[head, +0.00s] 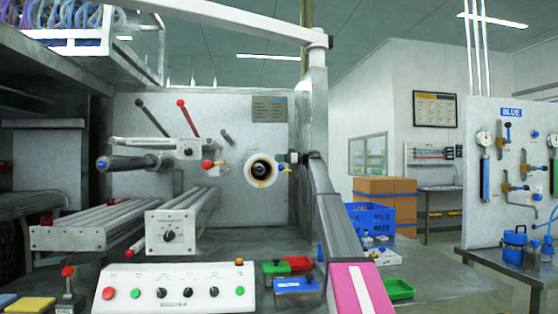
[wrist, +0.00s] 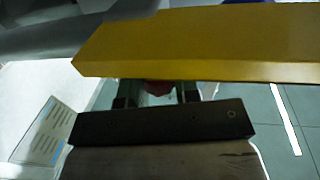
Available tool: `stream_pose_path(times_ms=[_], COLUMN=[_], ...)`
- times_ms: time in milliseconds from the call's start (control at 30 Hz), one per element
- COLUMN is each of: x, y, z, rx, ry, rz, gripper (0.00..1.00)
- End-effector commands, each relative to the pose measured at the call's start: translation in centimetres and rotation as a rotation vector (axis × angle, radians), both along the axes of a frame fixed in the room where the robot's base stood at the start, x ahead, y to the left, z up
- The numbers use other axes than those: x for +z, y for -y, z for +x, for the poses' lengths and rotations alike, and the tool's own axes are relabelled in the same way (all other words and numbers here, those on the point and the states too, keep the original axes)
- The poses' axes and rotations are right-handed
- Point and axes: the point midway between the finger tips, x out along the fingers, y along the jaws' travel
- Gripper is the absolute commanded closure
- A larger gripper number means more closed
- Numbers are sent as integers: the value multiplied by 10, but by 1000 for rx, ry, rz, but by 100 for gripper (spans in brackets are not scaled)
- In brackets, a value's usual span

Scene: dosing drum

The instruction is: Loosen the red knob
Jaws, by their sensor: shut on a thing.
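My gripper (wrist: 156,97) shows in the wrist view as two dark fingertips, shut on a small dull-red thing (wrist: 157,86), which looks like the red knob. A yellow bar (wrist: 195,45) hides most of it. In the head view my gripper (head: 294,158) is small and dark, at the right side of the round port (head: 262,171) in the grey panel. The fingertips and what they hold are too small to make out there. A blue knob (head: 281,166) sits right by the port. A red ball (head: 207,164) with a yellow end stands left of the port, apart from my gripper.
A control box (head: 165,289) with buttons and dials lies in front. Green, red and blue bins (head: 297,286) stand near my arm. Levers and a dark-handled bar (head: 128,163) stick out at left. A blue crate (head: 370,218) and a valve panel (head: 510,170) are at right.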

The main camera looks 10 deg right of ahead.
Motion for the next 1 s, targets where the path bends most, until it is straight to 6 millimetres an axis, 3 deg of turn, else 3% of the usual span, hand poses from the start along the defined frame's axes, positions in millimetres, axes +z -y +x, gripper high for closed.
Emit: stream_pose_path(times_ms=[500, 533, 600, 1000], x=[0, 0, 0, 0], y=[1, 1, 1, 4], z=[1, 1, 1, 0], rx=[24, 24, 24, 24], ry=[1, 1, 1, 0], rz=[0, 0, 0, 0], gripper=[94, 67, 46, 46])
